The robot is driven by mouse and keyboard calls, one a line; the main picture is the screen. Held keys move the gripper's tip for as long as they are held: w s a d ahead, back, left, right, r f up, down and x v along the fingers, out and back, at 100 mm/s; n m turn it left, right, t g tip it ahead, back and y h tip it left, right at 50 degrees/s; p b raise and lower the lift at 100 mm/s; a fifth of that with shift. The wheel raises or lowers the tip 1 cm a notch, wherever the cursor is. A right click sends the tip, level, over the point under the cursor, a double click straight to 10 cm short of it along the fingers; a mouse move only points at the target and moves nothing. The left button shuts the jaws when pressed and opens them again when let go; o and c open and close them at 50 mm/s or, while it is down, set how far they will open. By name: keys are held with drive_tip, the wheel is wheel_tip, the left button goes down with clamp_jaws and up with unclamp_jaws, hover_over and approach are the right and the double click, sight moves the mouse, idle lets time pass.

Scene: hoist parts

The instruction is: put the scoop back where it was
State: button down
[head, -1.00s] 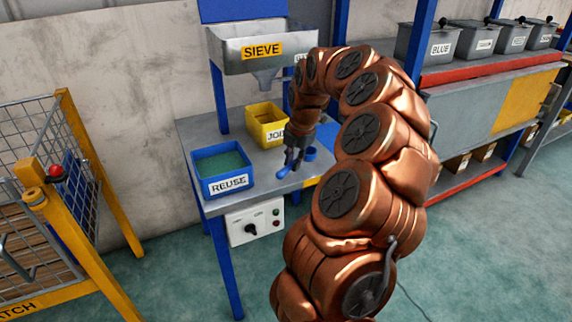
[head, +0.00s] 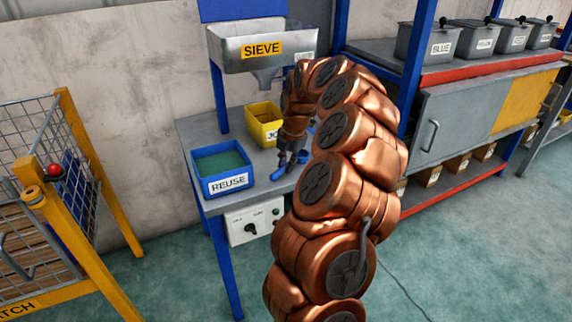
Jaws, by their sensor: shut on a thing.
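My gripper (head: 286,164) is over the right part of the grey sieve table (head: 258,202), shut on a small blue scoop (head: 278,173). Most of the scoop is hidden by the fingers, and I cannot tell whether it touches the tabletop. Left of it stands the blue REUSE bin (head: 222,170) with green material inside. Behind it is a yellow bin (head: 264,118), its label partly covered by my gripper. A bit of another blue item (head: 307,155) shows just right of my gripper, mostly hidden.
The metal SIEVE hopper (head: 262,47) hangs above the table's back. A control box (head: 252,222) is fixed to the table front. A yellow-framed wire cage (head: 45,190) stands left. A shelf with grey lidded bins (head: 430,42) stands right. Tabletop between REUSE bin and gripper is clear.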

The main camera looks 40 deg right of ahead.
drive_tip(key=c, duration=1.1)
unclamp_jaws()
drive_tip(key=shift+f, duration=0.1)
drive_tip(key=p+v, duration=0.1)
drive_tip(key=v, duration=1.1)
